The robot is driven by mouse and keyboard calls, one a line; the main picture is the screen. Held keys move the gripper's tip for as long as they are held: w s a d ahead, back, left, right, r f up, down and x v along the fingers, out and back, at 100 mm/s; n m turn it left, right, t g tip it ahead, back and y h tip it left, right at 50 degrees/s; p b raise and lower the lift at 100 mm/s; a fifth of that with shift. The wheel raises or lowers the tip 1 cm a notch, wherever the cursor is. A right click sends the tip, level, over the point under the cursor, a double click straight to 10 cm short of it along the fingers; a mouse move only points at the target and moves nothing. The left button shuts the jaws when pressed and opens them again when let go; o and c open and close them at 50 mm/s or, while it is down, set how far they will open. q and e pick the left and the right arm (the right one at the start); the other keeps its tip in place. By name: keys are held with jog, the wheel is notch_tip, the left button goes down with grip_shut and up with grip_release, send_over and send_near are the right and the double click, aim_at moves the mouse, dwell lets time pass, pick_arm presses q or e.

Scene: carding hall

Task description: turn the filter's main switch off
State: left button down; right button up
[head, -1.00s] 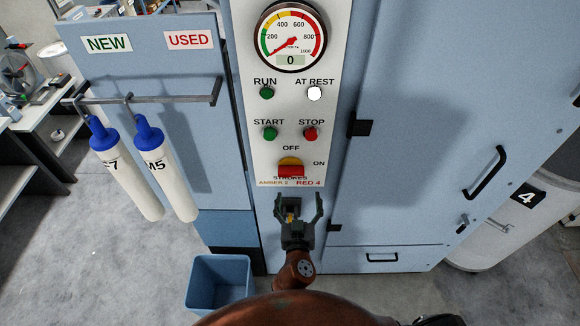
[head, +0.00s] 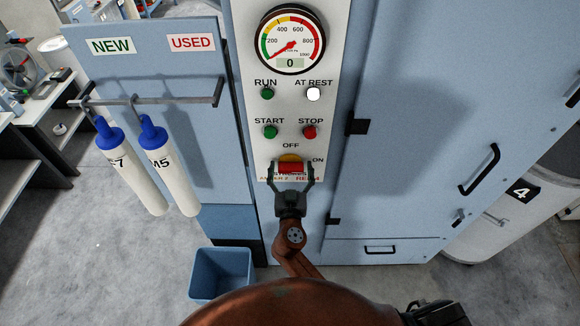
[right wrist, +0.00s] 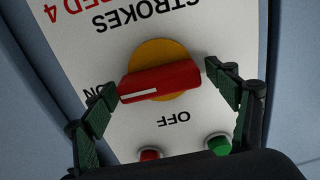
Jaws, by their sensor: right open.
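The main switch is a red handle (right wrist: 160,82) on a yellow disc (right wrist: 155,53), low on the white panel; it also shows in the head view (head: 291,167). In the right wrist view, which shows the panel upside down, the handle lies crosswise with its white line toward ON. My right gripper (head: 293,173) is open, with one finger at each end of the handle. In the right wrist view, its fingertips (right wrist: 164,84) are close to the handle's ends; I cannot tell whether they touch. My left gripper is not in view.
Above the switch are green START (head: 270,132) and red STOP (head: 310,132) buttons, lamps and a gauge (head: 291,40) reading 0. White filter sleeves (head: 176,185) with blue tops hang at left above a blue bin (head: 221,272). A blue door (head: 430,150) is at right.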

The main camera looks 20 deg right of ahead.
jog(key=shift+c, duration=0.6)
jog(key=shift+a, duration=0.1)
jog(key=c, duration=1)
jog(key=shift+c, duration=0.2)
jog(key=shift+n, duration=0.4)
jog(key=shift+n+b, duration=0.45)
jog(key=shift+n, duration=0.55)
jog(key=n, duration=0.3)
jog(key=shift+a+n, duration=0.1)
jog(key=shift+n, duration=0.2)
jog(key=n, duration=0.5)
jog(key=shift+a+p, duration=0.1)
jog(key=shift+p, duration=0.3)
jog(key=n+p, duration=0.2)
jog(key=n, duration=0.4)
jog(key=shift+a+f, duration=0.1)
jog(key=shift+a, duration=0.05)
jog(key=shift+n, duration=0.4)
